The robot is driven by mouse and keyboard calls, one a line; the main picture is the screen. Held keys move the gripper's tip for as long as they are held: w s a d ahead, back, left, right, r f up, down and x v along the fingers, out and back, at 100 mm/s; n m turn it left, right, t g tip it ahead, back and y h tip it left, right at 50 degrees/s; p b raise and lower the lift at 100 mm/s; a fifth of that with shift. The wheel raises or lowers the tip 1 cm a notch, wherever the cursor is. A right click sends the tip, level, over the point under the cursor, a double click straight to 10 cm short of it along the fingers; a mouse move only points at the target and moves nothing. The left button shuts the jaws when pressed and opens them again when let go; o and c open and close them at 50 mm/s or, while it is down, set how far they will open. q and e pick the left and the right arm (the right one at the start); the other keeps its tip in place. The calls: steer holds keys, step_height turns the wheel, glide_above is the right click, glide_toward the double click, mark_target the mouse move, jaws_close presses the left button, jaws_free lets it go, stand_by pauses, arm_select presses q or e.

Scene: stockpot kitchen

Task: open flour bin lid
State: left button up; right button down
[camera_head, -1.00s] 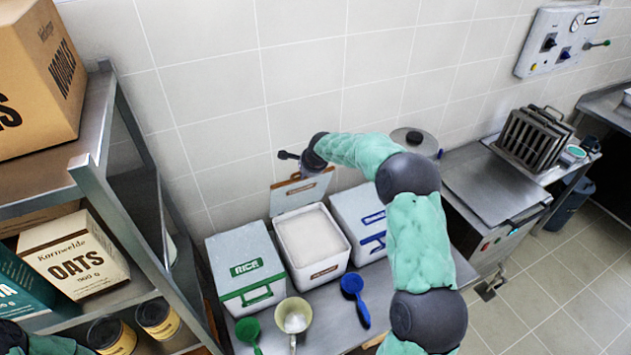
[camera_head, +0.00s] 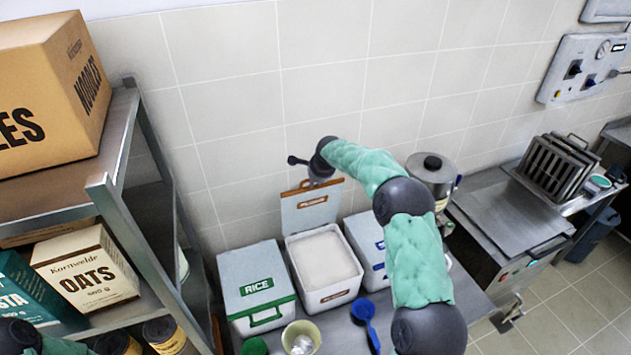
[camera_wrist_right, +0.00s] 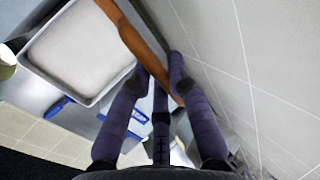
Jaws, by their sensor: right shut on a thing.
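The flour bin (camera_head: 333,297) is the middle white bin with a brown label. Its lid (camera_head: 310,212), with an orange-brown edge, stands raised at the back, and the white contents show. The open bin also shows at upper left in the right wrist view (camera_wrist_right: 48,84). My right gripper (camera_wrist_right: 157,72) is shut on the lid's orange-brown edge (camera_wrist_right: 128,36), with fingers on both sides of it. In the head view the right gripper (camera_head: 318,182) is at the lid's top, its fingertips mostly hidden. My left gripper is out of view; only part of that arm shows at bottom left.
A closed rice bin (camera_head: 255,282) stands left of the flour bin, and a blue-marked bin (camera_head: 366,240) right, partly behind my arm. A metal shelf (camera_head: 122,205) is left; the tiled wall is close behind.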

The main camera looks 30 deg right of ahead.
steer(key=c, duration=1.2)
jaws_free()
steer(key=shift+r, duration=0.1)
steer(key=v, duration=1.2)
